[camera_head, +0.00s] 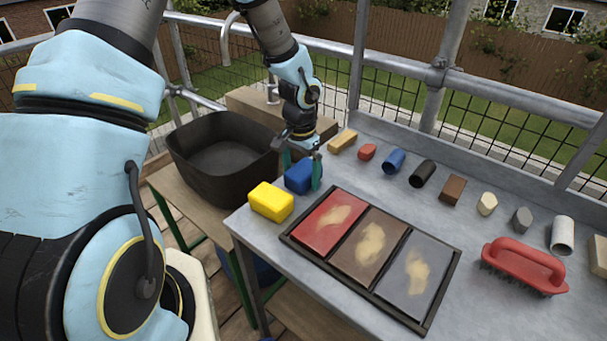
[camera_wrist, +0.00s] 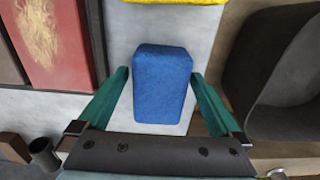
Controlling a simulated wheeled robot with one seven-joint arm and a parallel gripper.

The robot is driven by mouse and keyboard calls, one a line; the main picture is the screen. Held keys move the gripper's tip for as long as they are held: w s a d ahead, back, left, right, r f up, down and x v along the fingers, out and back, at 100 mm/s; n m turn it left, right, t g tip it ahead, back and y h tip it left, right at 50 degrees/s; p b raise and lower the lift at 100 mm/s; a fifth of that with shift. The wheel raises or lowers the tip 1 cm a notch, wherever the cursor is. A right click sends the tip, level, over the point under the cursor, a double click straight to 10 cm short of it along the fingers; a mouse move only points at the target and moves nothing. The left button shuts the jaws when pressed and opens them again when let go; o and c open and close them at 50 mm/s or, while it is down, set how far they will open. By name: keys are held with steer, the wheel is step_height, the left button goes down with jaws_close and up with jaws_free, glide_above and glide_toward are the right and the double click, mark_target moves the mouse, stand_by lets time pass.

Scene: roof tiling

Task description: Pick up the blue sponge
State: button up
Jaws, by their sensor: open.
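The blue sponge (camera_head: 299,176) lies on the grey table near its left edge, behind the yellow sponge (camera_head: 271,201). My gripper (camera_head: 302,168) is over the blue sponge with its green fingers apart. In the wrist view the blue sponge (camera_wrist: 162,82) lies between the two open fingers of my gripper (camera_wrist: 163,80), with a gap visible on each side. Whether the fingers touch it cannot be told in the head view, where a finger hides part of it. A strip of the yellow sponge (camera_wrist: 175,2) shows at the top of the wrist view.
A dark basin (camera_head: 225,150) stands left of the table (camera_head: 262,234). A tray with three stained tiles (camera_head: 435,315) lies right of the sponges. A red brush (camera_head: 525,262) and a row of small blocks and cylinders, including a brown block (camera_head: 453,190), lie farther right and back.

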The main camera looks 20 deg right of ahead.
mark_target(301, 170)
steer(key=c, duration=1.4)
steer(key=shift+o, duration=0.2)
step_height(301, 170, up, 10)
steer(key=shift+r+b, duration=0.1)
steer(key=shift+b, duration=0.7)
